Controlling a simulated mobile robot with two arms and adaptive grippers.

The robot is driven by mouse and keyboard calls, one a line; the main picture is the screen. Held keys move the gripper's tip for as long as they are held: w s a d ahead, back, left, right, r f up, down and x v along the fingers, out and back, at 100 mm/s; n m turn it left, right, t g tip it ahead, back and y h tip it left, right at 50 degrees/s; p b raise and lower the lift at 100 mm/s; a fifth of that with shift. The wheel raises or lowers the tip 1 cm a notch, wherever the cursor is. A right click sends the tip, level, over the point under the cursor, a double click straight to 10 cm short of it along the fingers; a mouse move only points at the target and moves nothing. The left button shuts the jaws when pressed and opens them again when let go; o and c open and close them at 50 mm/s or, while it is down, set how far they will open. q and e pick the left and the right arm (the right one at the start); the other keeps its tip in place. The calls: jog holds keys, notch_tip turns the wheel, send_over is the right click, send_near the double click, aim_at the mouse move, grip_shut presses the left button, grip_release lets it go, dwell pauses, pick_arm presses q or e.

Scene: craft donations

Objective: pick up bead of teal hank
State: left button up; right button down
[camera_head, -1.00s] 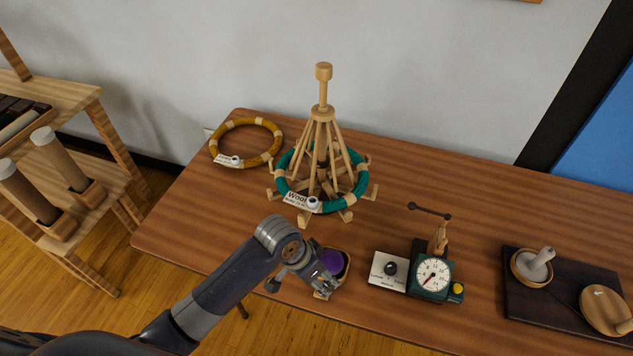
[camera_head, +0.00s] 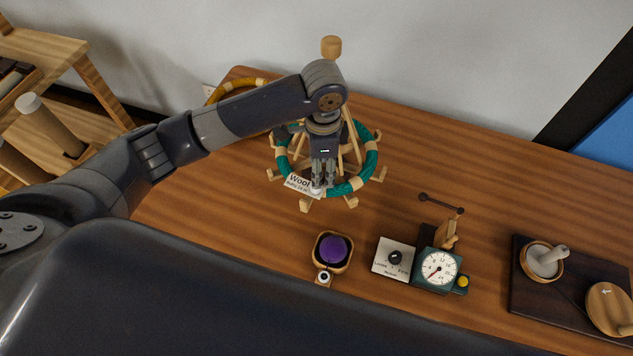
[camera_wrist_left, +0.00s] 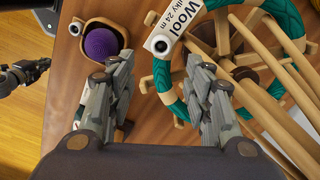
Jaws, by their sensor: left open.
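The teal hank (camera_head: 371,160) is a ring of wool around a wooden swift. Its white paper label (camera_wrist_left: 181,14) reads "Wool". The bead (camera_wrist_left: 159,44) is a small white piece with a dark round face at the label's end. My left gripper (camera_head: 322,187) is open and points down over the front of the hank, hiding part of the label and bead in the head view. In the left wrist view the bead is a little beyond the gap between the open fingertips (camera_wrist_left: 160,68), and nothing is held.
A small box with a purple ball (camera_head: 333,249) and a bead tag (camera_head: 324,277) stands in front. A dial device (camera_head: 438,268) is to the right. A mustard hank lies behind my arm. A dark jointed part, perhaps my right gripper (camera_wrist_left: 18,75), shows at the wrist view's left edge.

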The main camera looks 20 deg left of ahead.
pick_arm(q)
jog(key=shift+f, duration=0.9)
jog(key=shift+w+a+f, duration=0.1)
jog(key=shift+f, duration=0.2)
jog(key=f, duration=0.1)
jog(key=f+p, duration=0.2)
jog(key=shift+s+a+f, duration=0.15)
jog(key=shift+s+f, duration=0.1)
jog(key=shift+f, duration=0.6)
jog(key=shift+w, duration=0.1)
jog(key=c, duration=0.7)
